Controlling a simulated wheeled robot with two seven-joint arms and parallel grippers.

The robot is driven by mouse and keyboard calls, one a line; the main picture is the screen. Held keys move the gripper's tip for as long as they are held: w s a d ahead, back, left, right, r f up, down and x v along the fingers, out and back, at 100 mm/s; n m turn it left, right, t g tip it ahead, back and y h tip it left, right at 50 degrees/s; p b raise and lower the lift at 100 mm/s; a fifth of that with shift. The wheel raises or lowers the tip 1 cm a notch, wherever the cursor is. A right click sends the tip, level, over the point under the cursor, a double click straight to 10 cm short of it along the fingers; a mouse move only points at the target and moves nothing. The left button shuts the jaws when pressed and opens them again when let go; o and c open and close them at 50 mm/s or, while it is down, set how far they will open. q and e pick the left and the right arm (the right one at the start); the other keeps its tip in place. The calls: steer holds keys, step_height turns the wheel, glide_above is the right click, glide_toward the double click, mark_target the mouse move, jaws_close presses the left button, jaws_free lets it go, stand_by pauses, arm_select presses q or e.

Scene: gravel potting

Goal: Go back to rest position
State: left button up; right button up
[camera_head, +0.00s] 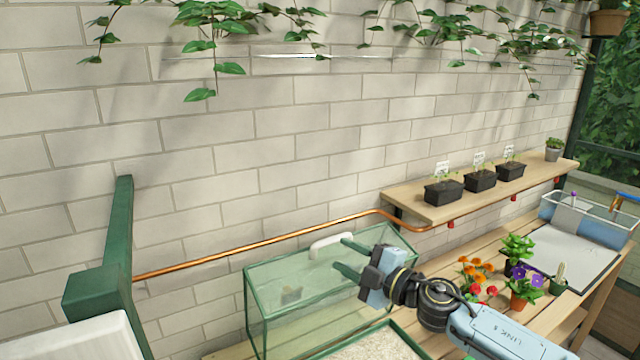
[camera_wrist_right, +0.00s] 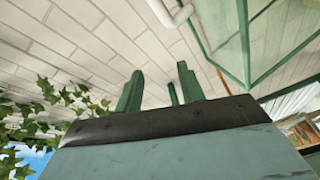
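My right gripper (camera_head: 345,256) is in front of and above the green-framed glass case (camera_head: 290,300), by the case's white handle (camera_head: 330,241). Its two green fingers are spread apart with nothing between them. In the right wrist view the right gripper (camera_wrist_right: 160,88) also shows its two fingers apart, with a green bar and brick wall behind. Whether the gripper touches the case cannot be told. My left gripper is not in view. A green-rimmed tray of pale gravel (camera_head: 372,347) is partly cut off at the bottom edge.
A copper pipe (camera_head: 270,251) runs along the brick wall. A wooden shelf (camera_head: 480,197) carries several small pots. Flowering plants (camera_head: 478,270), a grey board (camera_head: 570,257) and a clear bin (camera_head: 590,218) stand on the bench at right. A green post (camera_head: 117,240) rises at left.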

steer(key=s+d+f+m+g+h, duration=0.1)
steer(key=s+d+f+m+h, duration=0.5)
steer(key=s+m, duration=0.35)
steer(key=s+d+f+m+h, duration=0.3)
steer(key=s+f+m+h, duration=0.45)
steer(key=s+m, duration=0.2)
steer(key=s+d+f+g, duration=0.2)
steer(key=s+g, duration=0.1)
steer(key=s, duration=0.4)
steer(key=s+d+f+m+g+y, duration=0.1)
steer(key=s+f+g, duration=0.1)
steer(key=s, duration=0.5)
steer(key=s+d+f+g, duration=0.2)
steer(key=s+g, duration=0.1)
steer(key=s, duration=0.4)
step_height(320, 180, down, 33)
steer(key=s+g+b, duration=0.2)
steer(key=b, duration=0.6)
steer(key=s+d+f+b, duration=0.1)
steer(key=s+f+b, duration=0.2)
steer(key=s+f, duration=0.5)
steer(key=s+d+f+g+b, duration=0.1)
steer(key=s+f+b, duration=0.3)
steer(key=s+f, duration=0.4)
step_height(320, 180, down, 6)
steer(key=shift+s+d+r, duration=0.1)
steer(key=shift+s+d, duration=0.1)
